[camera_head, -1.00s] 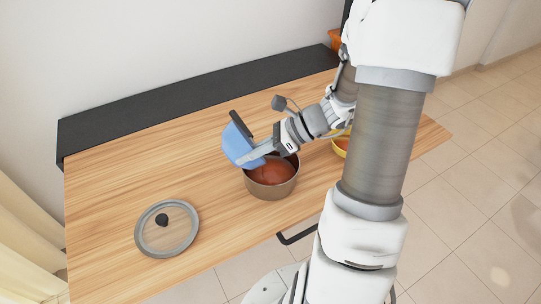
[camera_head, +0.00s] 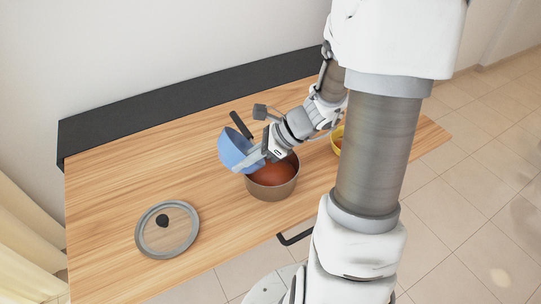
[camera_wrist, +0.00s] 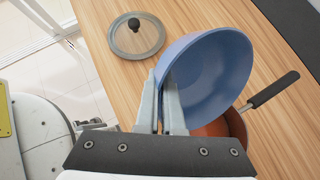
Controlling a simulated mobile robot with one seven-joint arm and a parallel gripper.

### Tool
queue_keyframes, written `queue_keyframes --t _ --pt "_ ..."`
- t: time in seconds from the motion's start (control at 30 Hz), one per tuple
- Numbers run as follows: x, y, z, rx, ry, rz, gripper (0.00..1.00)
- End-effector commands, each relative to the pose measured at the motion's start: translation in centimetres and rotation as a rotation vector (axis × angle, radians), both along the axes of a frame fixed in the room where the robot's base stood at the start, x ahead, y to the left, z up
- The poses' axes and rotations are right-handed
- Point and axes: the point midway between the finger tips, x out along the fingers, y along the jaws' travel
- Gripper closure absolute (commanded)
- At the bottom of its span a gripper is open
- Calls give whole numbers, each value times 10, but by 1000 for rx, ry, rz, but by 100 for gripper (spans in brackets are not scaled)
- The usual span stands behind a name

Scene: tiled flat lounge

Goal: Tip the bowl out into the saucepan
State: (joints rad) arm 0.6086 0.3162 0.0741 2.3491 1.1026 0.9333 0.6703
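The blue bowl (camera_head: 233,148) is tilted beside and partly above the left rim of the saucepan (camera_head: 272,189). My gripper (camera_wrist: 160,108) is shut on the bowl's rim. In the wrist view the inside of the bowl (camera_wrist: 212,72) shows bare blue, with no contents visible. The saucepan stands on the table with reddish-brown contents (camera_head: 272,174) in it. In the wrist view the saucepan (camera_wrist: 240,128) is partly hidden behind the bowl, and its black handle (camera_wrist: 274,89) sticks out to the right.
A glass lid (camera_head: 167,229) with a black knob lies on the wooden table (camera_head: 115,200), left of the saucepan. A yellow bowl (camera_head: 337,142) stands to the right, partly hidden by my arm. A black raised strip (camera_head: 190,102) runs along the back.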

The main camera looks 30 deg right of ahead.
Motion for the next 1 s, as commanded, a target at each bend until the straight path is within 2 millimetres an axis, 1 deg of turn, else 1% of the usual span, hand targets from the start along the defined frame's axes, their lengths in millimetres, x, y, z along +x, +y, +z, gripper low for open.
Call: queue_keyframes --t 0.03,0.1,0.27,0.43,0.67,1.0 --pt "0 5 -4 -53 -5 6 100" --pt "0 5 -8 -87 -4 1 100" --pt "0 5 -8 -95 -3 -1 100" --pt "0 10 -13 -148 -6 1 100" --pt "0 21 -23 -273 -10 3 100" --pt "-1 43 -37 -440 -14 2 100"
